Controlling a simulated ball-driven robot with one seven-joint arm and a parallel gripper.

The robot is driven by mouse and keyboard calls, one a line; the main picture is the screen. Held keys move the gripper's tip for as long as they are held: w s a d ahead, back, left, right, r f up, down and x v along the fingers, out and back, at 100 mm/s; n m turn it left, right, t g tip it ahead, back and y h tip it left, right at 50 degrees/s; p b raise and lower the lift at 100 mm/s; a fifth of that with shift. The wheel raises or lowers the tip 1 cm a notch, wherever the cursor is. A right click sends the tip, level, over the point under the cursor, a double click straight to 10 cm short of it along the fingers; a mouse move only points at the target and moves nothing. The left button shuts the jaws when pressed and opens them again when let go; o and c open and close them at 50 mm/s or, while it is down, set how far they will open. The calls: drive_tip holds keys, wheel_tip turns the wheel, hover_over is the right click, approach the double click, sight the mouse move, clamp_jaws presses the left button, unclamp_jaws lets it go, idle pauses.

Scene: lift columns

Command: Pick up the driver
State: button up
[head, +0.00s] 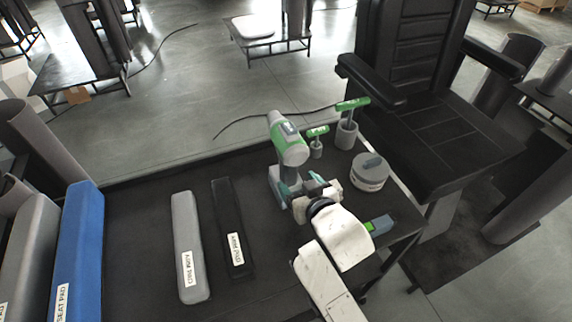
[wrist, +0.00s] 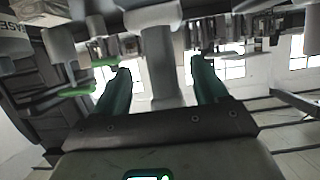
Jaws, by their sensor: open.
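The driver (head: 288,142), a grey and green power tool, stands upright near the far edge of the black table in the head view. My gripper (head: 290,188) is at its lower part, with my arm coming from the near right. In the wrist view, my gripper (wrist: 160,68) has its two teal fingers apart, with a grey upright handle of the driver (wrist: 160,90) showing between and beyond them. The fingers look clear of the handle on both sides. The driver's base is partly hidden by my gripper.
Right of the driver stand two green T-handled tools (head: 347,128) in grey holders and a round grey container (head: 369,172). A grey arm pad (head: 187,240), a black arm pad (head: 229,215) and a blue seat pad (head: 82,240) lie left. A black chair (head: 440,130) stands beyond the table's right side.

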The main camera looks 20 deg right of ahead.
sight(292, 176)
drive_tip(key=shift+f+p+x, duration=0.2)
drive_tip(key=shift+p+x, duration=0.3)
drive_tip(key=shift+x, duration=2.55)
drive_tip(key=shift+s, duration=0.15)
clamp_jaws()
drive_tip(key=shift+r, duration=0.2)
